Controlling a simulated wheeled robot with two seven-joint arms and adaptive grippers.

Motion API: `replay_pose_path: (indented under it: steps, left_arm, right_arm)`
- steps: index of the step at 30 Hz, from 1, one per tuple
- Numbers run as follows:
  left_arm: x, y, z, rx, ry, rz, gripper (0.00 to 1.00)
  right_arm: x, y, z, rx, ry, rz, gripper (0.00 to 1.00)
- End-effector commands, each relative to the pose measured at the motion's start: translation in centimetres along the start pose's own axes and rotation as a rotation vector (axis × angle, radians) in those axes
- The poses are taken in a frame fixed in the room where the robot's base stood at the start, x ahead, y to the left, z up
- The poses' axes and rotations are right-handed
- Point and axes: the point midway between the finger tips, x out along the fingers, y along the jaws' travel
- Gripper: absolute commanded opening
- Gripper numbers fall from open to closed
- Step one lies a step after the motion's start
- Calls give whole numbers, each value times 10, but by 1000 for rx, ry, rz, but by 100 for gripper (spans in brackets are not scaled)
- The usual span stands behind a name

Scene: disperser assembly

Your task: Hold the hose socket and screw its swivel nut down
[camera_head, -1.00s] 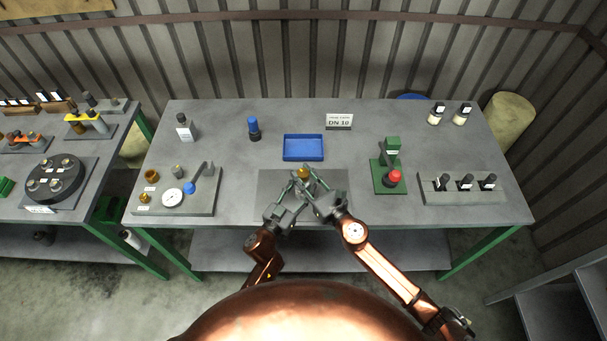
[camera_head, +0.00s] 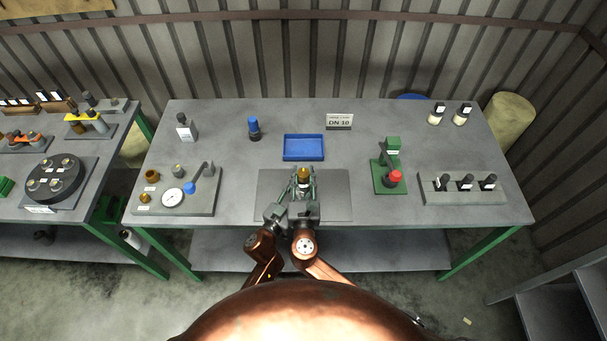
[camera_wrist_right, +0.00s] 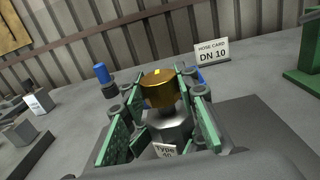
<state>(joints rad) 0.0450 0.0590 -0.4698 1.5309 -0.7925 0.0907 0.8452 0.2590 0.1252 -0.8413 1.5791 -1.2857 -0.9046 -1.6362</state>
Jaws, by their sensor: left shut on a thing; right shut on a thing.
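The brass swivel nut (camera_head: 303,172) sits upright on top of the silver hose socket, above the grey mat. My right gripper (camera_head: 310,184) is shut at the nut. My left gripper (camera_head: 295,188) is close beside it from the lower left, shut at the socket below the nut. The fingers overlap in the head view, so their exact contact is partly hidden.
The grey mat (camera_head: 334,194) lies under the grippers. A blue tray (camera_head: 303,158) and a "DN 10" hose card (camera_head: 339,121) stand behind. A green stand with a red cap (camera_head: 394,177) is right, a gauge board (camera_head: 206,206) left.

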Motion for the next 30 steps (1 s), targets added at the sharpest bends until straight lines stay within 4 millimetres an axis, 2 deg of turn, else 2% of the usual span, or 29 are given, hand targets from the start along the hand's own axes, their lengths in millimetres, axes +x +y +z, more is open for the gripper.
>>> replay_pose_path:
  steps: [14,15,23,30]
  left_arm:
    - [0,3,0,1,2,6,1]
    - [0,3,0,1,2,6,1]
    - [0,2,0,0,1,3,1]
    - [0,1,0,0,1,1,1]
  right_arm:
    - [1,-3,0,-1,1,-22,3]
    - [1,-3,0,-1,1,-22,28]
    - [1,-2,0,0,1,-19,46]
    - [0,-1,0,0,1,-18,46]
